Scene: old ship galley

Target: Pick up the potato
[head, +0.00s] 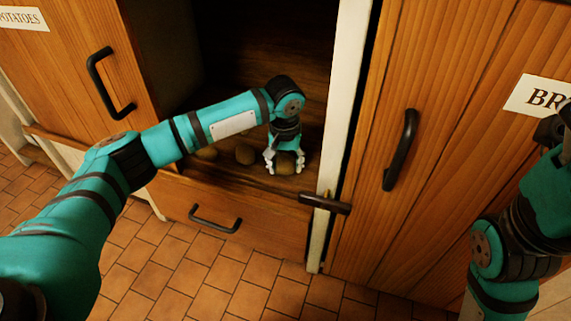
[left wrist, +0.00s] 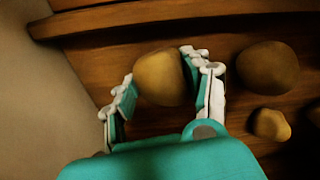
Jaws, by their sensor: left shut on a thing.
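A brown potato (head: 286,163) sits inside the open cupboard, near the front edge of its floor and close to the white post. My left gripper (head: 284,168) reaches down from above and is shut on this potato. In the left wrist view, the potato (left wrist: 162,77) lies between the two fingers of my left gripper (left wrist: 160,85). Its underside is hidden, so I cannot tell whether it still touches the wood. My right arm shows at the right edge of the head view, but its fingers cannot be made out.
Another potato (head: 245,154) lies left of the gripper, and one more (head: 207,153) sits partly behind my left arm. The white post (head: 343,95) stands close to the gripper's right. The open door (head: 75,65) labelled POTATOES is at left. A closed door (head: 440,110) is at right.

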